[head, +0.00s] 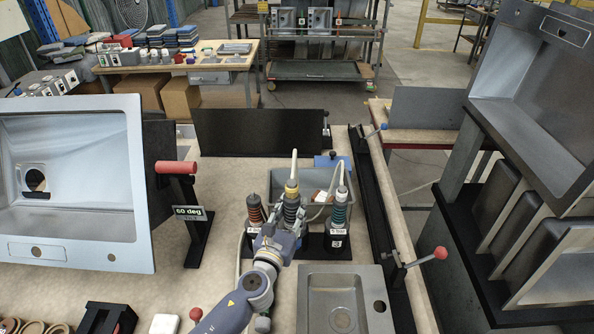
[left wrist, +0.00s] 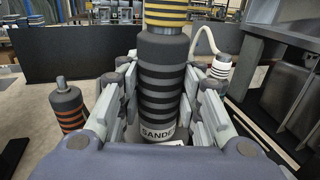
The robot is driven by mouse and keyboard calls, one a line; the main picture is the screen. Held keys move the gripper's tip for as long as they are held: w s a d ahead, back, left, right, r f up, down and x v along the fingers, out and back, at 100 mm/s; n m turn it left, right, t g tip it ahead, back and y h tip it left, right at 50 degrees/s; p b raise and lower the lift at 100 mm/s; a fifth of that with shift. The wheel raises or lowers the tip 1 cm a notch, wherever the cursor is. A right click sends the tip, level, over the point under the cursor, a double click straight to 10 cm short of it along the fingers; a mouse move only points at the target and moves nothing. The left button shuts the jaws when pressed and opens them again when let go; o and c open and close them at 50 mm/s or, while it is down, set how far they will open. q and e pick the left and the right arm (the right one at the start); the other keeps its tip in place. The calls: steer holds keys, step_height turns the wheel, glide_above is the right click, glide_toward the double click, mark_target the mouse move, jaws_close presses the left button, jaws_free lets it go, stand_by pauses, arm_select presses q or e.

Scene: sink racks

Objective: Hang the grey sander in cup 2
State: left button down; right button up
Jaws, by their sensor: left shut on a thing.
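The grey sander (head: 290,207) has a yellow collar and a hose at its top. It stands upright between two other tools. In the left wrist view the sander (left wrist: 160,90) shows black bands, a yellow-striped top and a "SANDE…" label. My left gripper (head: 282,226) is shut on its body, with fingers (left wrist: 160,105) on both sides. An orange-banded tool (head: 255,212) stands to its left and a green-banded tool (head: 340,207) to its right, above a black cup holder (head: 337,243). My gripper hides the cup area below the sander, so I cannot tell whether it is seated. My right gripper is out of view.
A grey bin (head: 313,181) stands behind the tools. A steel sink (head: 345,300) lies at front right. A large tilted sink (head: 70,190) and a "60 deg" stand (head: 190,213) are on the left. A black rail (head: 383,220) with red-knobbed lever (head: 440,253) runs along the right.

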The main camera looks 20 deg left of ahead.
arm_select(q)
steer(key=w+a+r+p, duration=0.1)
steer(key=w+r, duration=0.3)
steer(key=w, duration=0.4)
steer(key=shift+w+f, duration=0.1)
step_height(320, 180, down, 12)
steer(key=b, duration=1)
steer(key=shift+r+b, duration=0.25)
steer(key=shift+b, duration=0.1)
stand_by(0.5)
steer(key=shift+f, duration=0.1)
stand_by(0.4)
